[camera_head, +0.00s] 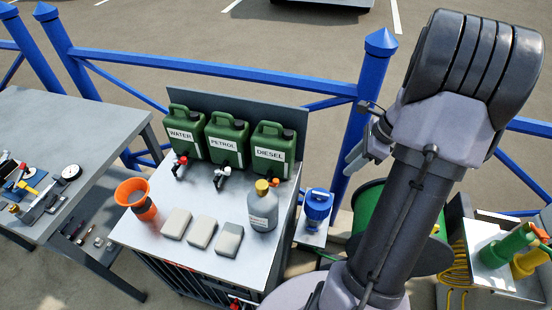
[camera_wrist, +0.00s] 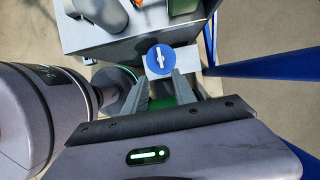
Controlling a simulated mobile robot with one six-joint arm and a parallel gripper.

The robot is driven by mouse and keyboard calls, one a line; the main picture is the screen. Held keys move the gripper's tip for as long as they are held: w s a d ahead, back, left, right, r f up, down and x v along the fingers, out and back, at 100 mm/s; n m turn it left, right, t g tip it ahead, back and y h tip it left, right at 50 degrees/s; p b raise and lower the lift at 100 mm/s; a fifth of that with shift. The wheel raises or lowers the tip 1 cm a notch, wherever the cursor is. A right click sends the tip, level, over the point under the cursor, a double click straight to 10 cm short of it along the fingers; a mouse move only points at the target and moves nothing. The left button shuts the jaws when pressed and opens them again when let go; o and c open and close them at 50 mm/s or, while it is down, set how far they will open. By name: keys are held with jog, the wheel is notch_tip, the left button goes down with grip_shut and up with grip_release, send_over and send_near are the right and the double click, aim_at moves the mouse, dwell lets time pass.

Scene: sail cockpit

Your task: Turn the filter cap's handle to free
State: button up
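The filter (camera_head: 317,208) is a blue cylinder on a small pale stand just right of the metal bench. From above in the wrist view, its round blue cap (camera_wrist: 150,61) carries a white bar handle (camera_wrist: 160,58), which runs roughly up and down the picture. My gripper (camera_wrist: 160,77) is open and empty. Its two fingers point toward the cap, one toward each side of it, and I see no contact with the handle. In the head view my gripper (camera_head: 357,157) is partly hidden by my arm, up and right of the filter.
The bench (camera_head: 187,258) holds green jerrycans (camera_head: 228,139) with taps, a grey bottle (camera_head: 263,208), an orange funnel (camera_head: 135,195) and pale blocks (camera_head: 202,232). Blue railing (camera_head: 230,73) runs behind. A green reel (camera_head: 367,205) stands right of the filter, partly behind my arm.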

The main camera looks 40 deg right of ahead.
jog(key=b, duration=0.3)
send_near(321, 194)
jog(key=b+x, duration=0.4)
jog(key=x, duration=0.5)
jog(key=shift+d, duration=0.1)
jog(key=shift+r, duration=0.1)
grip_shut()
